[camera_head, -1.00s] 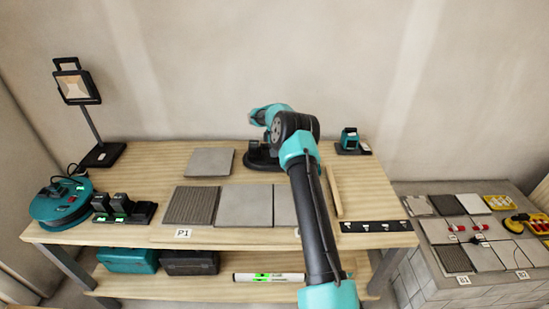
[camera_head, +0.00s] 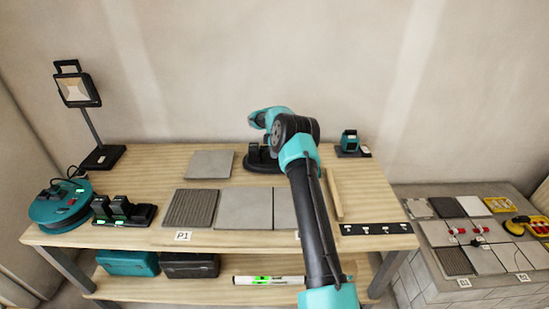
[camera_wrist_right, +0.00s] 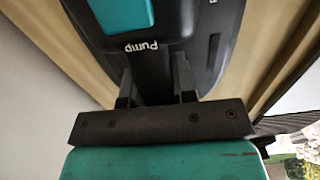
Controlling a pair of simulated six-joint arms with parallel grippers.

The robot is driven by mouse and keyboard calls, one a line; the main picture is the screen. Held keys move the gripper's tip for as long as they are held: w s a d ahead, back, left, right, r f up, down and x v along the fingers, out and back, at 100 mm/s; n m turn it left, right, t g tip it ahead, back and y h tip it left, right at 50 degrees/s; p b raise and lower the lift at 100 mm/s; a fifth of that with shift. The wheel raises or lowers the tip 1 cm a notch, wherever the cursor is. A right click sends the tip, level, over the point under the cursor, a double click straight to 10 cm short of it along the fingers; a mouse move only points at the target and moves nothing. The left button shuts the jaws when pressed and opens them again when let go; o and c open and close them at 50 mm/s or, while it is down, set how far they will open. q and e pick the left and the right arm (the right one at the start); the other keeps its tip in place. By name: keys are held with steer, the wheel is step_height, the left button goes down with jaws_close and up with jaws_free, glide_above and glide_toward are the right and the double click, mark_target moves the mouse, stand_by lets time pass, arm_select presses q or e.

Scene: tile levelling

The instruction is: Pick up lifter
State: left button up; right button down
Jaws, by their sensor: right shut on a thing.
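The lifter (camera_head: 262,163) is a dark, rounded device at the back middle of the wooden table, partly hidden by my right arm. In the right wrist view its black body (camera_wrist_right: 205,45) carries the word "Pump" and a teal part. My right gripper (camera_wrist_right: 155,88) has its two dark fingers against a narrow part of the lifter and is shut on it. In the head view my right gripper (camera_head: 260,146) is above the lifter's base, small and partly hidden by my arm. I cannot tell whether the lifter touches the table. My left gripper is not in view.
A loose grey tile (camera_head: 209,164) lies left of the lifter. A ribbed tile (camera_head: 190,208) and plain tiles (camera_head: 243,208) line the front. A teal device (camera_head: 350,143) stands back right, a wooden strip (camera_head: 334,195) below it. A lamp (camera_head: 77,88) and cable reel (camera_head: 60,206) are left.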

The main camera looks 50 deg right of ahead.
steer(key=shift+r, duration=0.15)
step_height(320, 180, up, 10)
steer(key=shift+r, duration=0.2)
stand_by(0.4)
steer(key=shift+w, duration=0.1)
